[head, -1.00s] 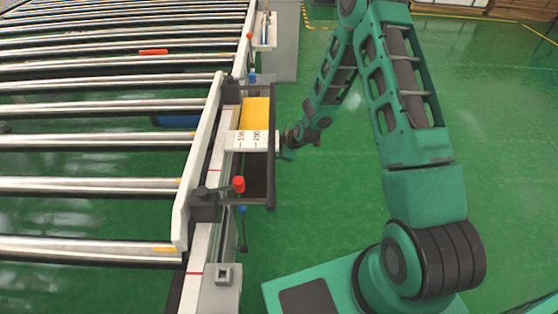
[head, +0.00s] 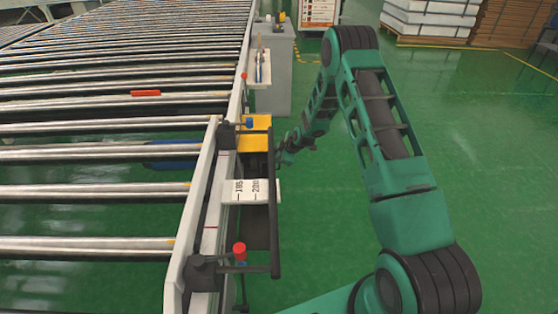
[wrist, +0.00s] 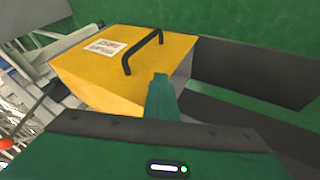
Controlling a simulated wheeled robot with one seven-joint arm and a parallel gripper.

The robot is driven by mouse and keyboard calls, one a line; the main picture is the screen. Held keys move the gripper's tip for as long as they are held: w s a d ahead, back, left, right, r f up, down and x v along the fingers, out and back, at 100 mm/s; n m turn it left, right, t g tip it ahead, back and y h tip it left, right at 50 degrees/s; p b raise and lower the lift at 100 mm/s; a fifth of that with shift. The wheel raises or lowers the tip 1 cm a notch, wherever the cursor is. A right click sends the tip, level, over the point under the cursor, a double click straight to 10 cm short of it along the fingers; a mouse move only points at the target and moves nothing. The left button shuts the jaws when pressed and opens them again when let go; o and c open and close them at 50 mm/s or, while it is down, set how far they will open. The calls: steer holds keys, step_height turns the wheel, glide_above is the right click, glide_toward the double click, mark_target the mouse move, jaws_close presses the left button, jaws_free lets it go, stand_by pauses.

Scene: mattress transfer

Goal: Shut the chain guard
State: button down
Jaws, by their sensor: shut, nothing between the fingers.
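The chain guard (wrist: 95,75) appears as a yellow box with a black bar handle (wrist: 142,52) and a white label on top in the wrist view. In the head view its yellow top (head: 254,136) shows at the far end of a dark frame beside the roller conveyor. My gripper (wrist: 160,80) is shut and empty, its fingertips over the guard's near right edge, just short of the handle in the picture. I cannot tell whether they touch it. In the head view my gripper (head: 284,157) is small, right beside the dark frame, partly hidden.
The roller conveyor (head: 95,191) fills the left. A white scale plate (head: 250,191) and a red knob (head: 239,250) are on the near part of the frame. A grey cabinet (head: 275,75) stands farther back. Green floor to the right is open.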

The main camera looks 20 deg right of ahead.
steer(key=shift+a, duration=1.35)
steer(key=s+r, duration=0.5)
steer(key=s, duration=0.3)
steer(key=s+r, duration=0.6)
steer(key=s, duration=0.2)
steer(key=w+f, duration=0.8)
steer(key=w, duration=0.1)
steer(key=shift+a, duration=0.4)
steer(key=shift+w, duration=0.1)
